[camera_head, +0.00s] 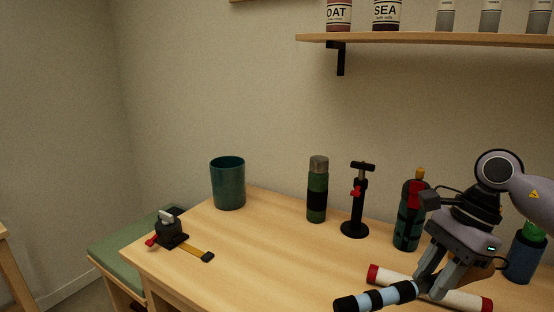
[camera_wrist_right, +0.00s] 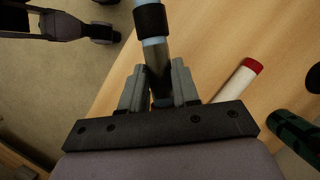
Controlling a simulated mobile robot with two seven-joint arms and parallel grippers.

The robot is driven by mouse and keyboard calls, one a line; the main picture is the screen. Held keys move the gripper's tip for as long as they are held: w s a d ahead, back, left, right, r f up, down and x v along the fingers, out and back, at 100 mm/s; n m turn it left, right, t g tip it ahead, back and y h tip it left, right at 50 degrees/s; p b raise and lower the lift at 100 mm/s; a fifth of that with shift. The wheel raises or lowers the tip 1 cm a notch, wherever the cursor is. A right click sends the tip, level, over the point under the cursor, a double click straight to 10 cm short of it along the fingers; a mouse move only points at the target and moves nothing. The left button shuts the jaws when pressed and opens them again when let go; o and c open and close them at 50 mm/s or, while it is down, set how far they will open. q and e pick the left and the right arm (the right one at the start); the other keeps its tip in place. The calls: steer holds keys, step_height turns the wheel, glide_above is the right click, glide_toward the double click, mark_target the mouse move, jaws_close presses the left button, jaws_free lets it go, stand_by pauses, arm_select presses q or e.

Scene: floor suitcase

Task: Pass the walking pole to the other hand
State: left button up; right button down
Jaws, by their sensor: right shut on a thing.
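The walking pole (camera_head: 376,297) is a light blue and black shaft low in the head view, cut off by the bottom edge. My right gripper (camera_head: 424,284) is shut on it near the right of its visible part. In the right wrist view the pole (camera_wrist_right: 153,35) runs up from between the fingers of the right gripper (camera_wrist_right: 158,85) and leaves at the top edge. A dark grey and black part at the top left of that view looks like my left gripper (camera_wrist_right: 100,32), apart from the pole; its finger opening is unclear. The left gripper is not in the head view.
A white tube with red ends (camera_head: 455,296) lies on the wooden table (camera_head: 270,260) close to the right gripper. A green-black bottle (camera_head: 408,230), pump (camera_head: 355,205), flask (camera_head: 318,190) and teal cup (camera_head: 228,183) stand behind. A strapped dark device (camera_head: 171,232) lies left. The table's front middle is clear.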

mark_target(418, 295)
steer(key=a+n+p, duration=0.1)
steer(key=n, duration=0.1)
steer(key=s+a+n+g+h+p, duration=0.1)
steer(key=n, duration=0.2)
steer(key=s+a+f+n+g, duration=0.1)
steer(key=n, duration=0.1)
steer(key=shift+a+h+p, duration=0.1)
steer(key=shift+h+p, duration=0.2)
steer(key=shift+p, duration=0.1)
steer(key=shift+s+a+f+n+g+h+p, duration=0.1)
steer(key=shift+s+a+n+g+h+p, duration=0.1)
steer(key=shift+n, duration=0.35)
steer(key=shift+s+a+f+n+g+h+p, duration=0.1)
steer(key=shift+n+g, duration=0.1)
steer(key=shift+n, duration=0.35)
steer(key=n, duration=0.2)
steer(key=s+f+n+h+p, duration=0.1)
steer(key=n, duration=0.1)
steer(key=s+n+h+p, duration=0.1)
steer(key=n, duration=0.1)
steer(key=shift+a+f+g, duration=0.25)
steer(key=shift+g, duration=0.05)
